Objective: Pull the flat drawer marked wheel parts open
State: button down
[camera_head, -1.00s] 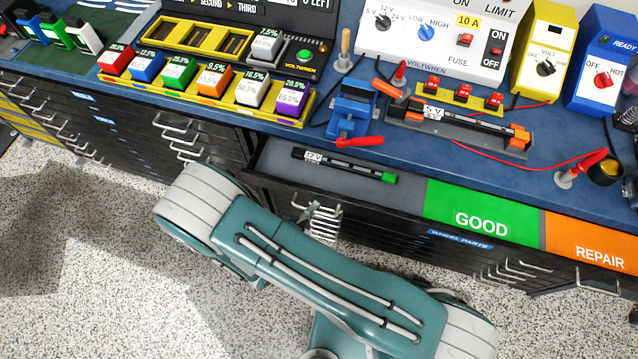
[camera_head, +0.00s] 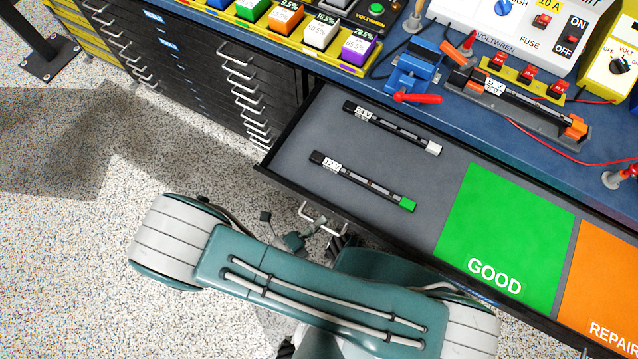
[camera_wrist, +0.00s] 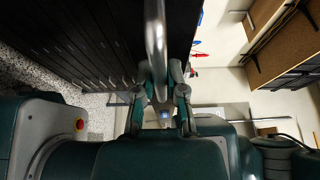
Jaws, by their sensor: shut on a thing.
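The flat drawer (camera_head: 375,152) stands pulled out from under the blue bench, its grey inside showing. It holds a 24 V rod (camera_head: 392,128) with a white end, a 12 V rod (camera_head: 360,182) with a green end, a green GOOD area (camera_head: 505,235) and an orange REPAIR area (camera_head: 606,285). Its front label is not visible now. My gripper (camera_head: 312,232) is at the drawer's front, partly hidden by my arm. In the wrist view, my gripper (camera_wrist: 165,84) is shut on the silver drawer handle (camera_wrist: 156,40).
A closed dark cabinet with several handles (camera_head: 243,85) stands left of the drawer. The blue bench (camera_head: 465,125) carries colored blocks, a red-handled clamp (camera_head: 412,98) and a power unit (camera_head: 500,38). The speckled floor (camera_head: 75,270) at left is clear.

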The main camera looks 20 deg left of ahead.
jog(key=shift+d+f, duration=0.15)
jog(key=shift+d, duration=0.1)
jog(key=c, duration=0.7)
grip_release()
jog(key=shift+a, duration=0.15)
jog(key=shift+s+a, duration=0.2)
jog(key=shift+s, duration=0.1)
jog(key=v, duration=1.1)
jog(key=shift+s, duration=0.2)
